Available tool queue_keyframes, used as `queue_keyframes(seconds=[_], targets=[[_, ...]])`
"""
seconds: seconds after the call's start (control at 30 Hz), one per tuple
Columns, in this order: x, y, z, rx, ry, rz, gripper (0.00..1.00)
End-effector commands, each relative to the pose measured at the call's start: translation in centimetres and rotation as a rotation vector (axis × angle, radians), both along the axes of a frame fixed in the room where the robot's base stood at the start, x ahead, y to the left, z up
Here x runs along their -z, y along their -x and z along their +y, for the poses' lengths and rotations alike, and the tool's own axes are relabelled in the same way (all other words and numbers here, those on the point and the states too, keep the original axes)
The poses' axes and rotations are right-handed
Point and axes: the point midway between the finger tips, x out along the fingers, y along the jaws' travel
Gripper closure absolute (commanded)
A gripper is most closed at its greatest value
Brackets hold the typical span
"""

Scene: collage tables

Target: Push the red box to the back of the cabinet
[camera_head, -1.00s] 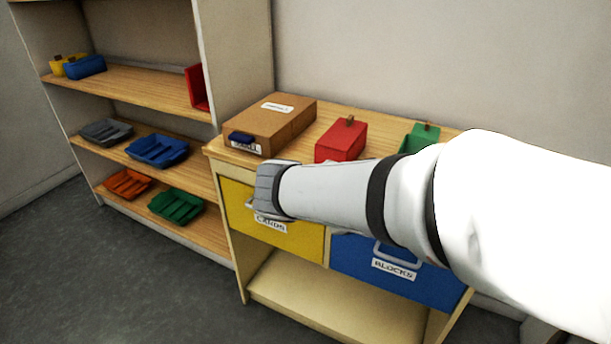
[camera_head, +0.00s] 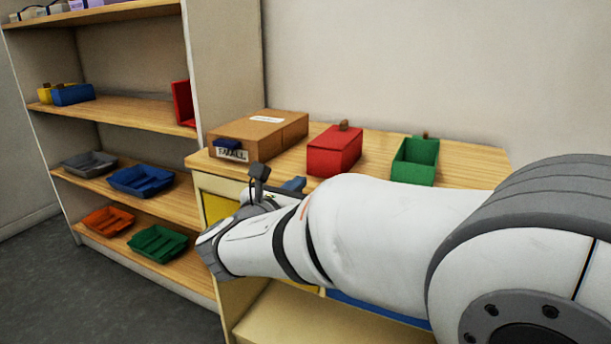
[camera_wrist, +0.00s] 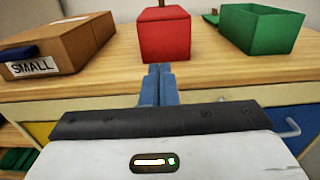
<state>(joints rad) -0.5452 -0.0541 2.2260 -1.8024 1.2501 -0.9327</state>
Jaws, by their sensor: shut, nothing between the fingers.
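The red box (camera_head: 334,151) stands on the wooden top of the cabinet (camera_head: 465,160), between a cardboard box and a green box. It has a small brown tab on its top at the back. In the wrist view the red box (camera_wrist: 165,35) is straight ahead of my gripper (camera_wrist: 159,70), near the middle of the top. My gripper's blue fingers are together and empty. They point at the red box's front face from in front of the cabinet's edge; I cannot tell the exact gap. In the head view the gripper (camera_head: 293,184) is partly hidden by my arm.
The cardboard box (camera_head: 258,135) labelled SMALL is left of the red box. The open green box (camera_head: 415,160) is to the right. The wall stands behind the top. A shelf unit (camera_head: 120,110) with trays is at the left. Drawers (camera_wrist: 290,128) are below the top.

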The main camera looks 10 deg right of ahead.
Motion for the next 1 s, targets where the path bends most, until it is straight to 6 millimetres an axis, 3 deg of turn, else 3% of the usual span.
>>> queue_keyframes(seconds=[0.2, 0.4, 1.0], targets=[[0.4, -3.8, -2.9, 0.005, 0.000, 0.000, 1.00], [0.3, -6.1, -4.5, 0.002, -0.001, 0.000, 1.00], [0.0, -7.2, -4.9, -0.005, -0.002, 0.001, 1.00]])
